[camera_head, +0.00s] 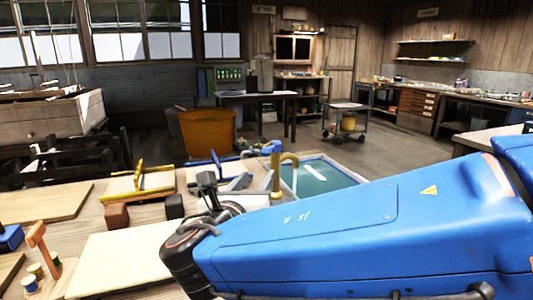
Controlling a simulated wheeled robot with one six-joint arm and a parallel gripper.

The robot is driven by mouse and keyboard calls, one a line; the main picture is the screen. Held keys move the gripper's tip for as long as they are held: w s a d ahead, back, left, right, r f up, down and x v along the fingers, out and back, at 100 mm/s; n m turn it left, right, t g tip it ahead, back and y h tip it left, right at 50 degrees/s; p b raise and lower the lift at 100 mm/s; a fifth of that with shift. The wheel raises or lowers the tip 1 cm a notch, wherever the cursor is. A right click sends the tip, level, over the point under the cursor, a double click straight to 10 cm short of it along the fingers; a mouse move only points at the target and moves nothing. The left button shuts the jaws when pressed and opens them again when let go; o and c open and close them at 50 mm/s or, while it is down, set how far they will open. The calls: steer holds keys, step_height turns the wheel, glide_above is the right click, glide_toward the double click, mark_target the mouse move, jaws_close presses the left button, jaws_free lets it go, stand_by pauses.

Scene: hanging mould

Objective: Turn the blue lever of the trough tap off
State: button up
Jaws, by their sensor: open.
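The trough tap (289,160) is a brass-yellow curved spout at the near left edge of the trough (345,174), which holds green water. Its blue lever (268,148) sticks out to the left at the top of the tap. My gripper (250,182) is open and empty, just left of and below the tap in the picture. I cannot tell whether a finger touches the tap or lever.
My blue arm fills the lower right. The wooden bench (82,205) carries pale boards, a yellow clamp (139,181), a blue clamp (200,163) and thread spools. An orange tub (207,133) stands behind. Open floor lies beyond the trough.

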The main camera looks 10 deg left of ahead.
mark_target(265, 154)
steer(key=shift+n+y, duration=0.4)
steer(key=w, duration=0.5)
steer(key=w+a, duration=0.1)
steer(key=w, duration=1)
steer(key=shift+w+a+r, duration=0.2)
steer(key=shift+w+a, duration=0.1)
steer(key=shift+w, duration=0.05)
jaws_close()
